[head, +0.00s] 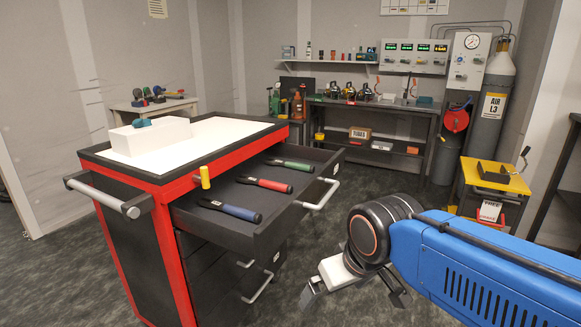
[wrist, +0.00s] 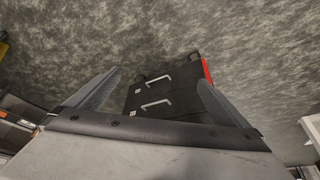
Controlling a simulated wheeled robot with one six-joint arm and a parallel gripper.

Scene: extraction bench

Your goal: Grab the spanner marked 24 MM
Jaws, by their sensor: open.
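Three tools with coloured handles lie side by side in the open top drawer (head: 238,190) of a red and black tool cabinet: a blue-handled one (head: 230,210) nearest, a red-handled one (head: 265,185) in the middle and a green-handled one (head: 290,165) farthest. They look like the spanners, but no size marking is legible. My gripper (head: 354,292) is open and empty, low to the right of the drawer and apart from it. In the wrist view its two fingers (wrist: 158,80) are spread, with the cabinet's closed lower drawers (wrist: 152,95) showing between them.
The drawer's pull handle (head: 318,195) juts toward my arm. A yellow handle (head: 205,177) stands at the cabinet's edge. A white box (head: 150,138) sits on the cabinet top. A yellow cart (head: 495,178) stands at the right, a workbench (head: 375,105) behind. Open floor lies between.

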